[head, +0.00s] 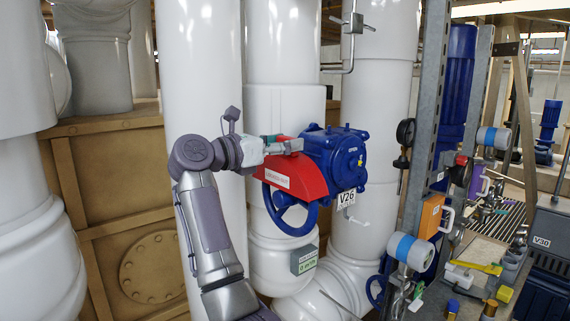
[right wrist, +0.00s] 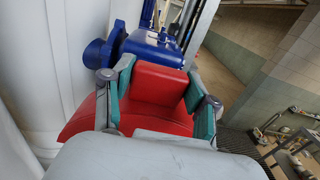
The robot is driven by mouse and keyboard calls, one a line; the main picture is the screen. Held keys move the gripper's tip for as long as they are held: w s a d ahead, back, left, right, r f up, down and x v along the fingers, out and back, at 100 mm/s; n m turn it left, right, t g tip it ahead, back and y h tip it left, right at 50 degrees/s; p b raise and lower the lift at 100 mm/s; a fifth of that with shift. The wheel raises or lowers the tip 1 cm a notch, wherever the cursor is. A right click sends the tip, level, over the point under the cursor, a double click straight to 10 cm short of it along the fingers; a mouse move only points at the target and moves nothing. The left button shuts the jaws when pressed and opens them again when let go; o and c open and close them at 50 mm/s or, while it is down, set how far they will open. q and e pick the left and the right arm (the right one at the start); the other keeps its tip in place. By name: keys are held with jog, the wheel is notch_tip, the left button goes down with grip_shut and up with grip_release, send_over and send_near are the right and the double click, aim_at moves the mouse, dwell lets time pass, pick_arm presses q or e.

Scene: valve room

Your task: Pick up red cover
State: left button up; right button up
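The red cover (head: 297,176) sits over the upper part of the blue handwheel (head: 291,216) beside the blue valve actuator (head: 338,157), with a white label on its front. My right gripper (head: 291,146) is at the cover's top edge. In the right wrist view the red cover (right wrist: 162,88) has a raised block between the two teal finger pads of my right gripper (right wrist: 160,92). The pads stand apart, one on each side and very close to the block; I cannot tell whether they press on it. My left gripper is not in view.
A V26 tag (head: 347,198) hangs below the actuator. Large white pipes (head: 204,80) stand behind my arm and around the valve. A grey metal post (head: 428,130) and a rack with an orange box (head: 431,215) are on the right.

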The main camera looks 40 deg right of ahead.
jog(key=shift+d+f, duration=0.1)
jog(key=shift+d, duration=0.2)
jog(key=shift+c, duration=1.2)
jog(key=shift+s+d, duration=0.15)
jog(key=shift+d, duration=0.15)
jog(key=c, duration=0.3)
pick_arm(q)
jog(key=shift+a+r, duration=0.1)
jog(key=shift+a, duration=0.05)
pick_arm(e)
jog(key=shift+a, duration=0.1)
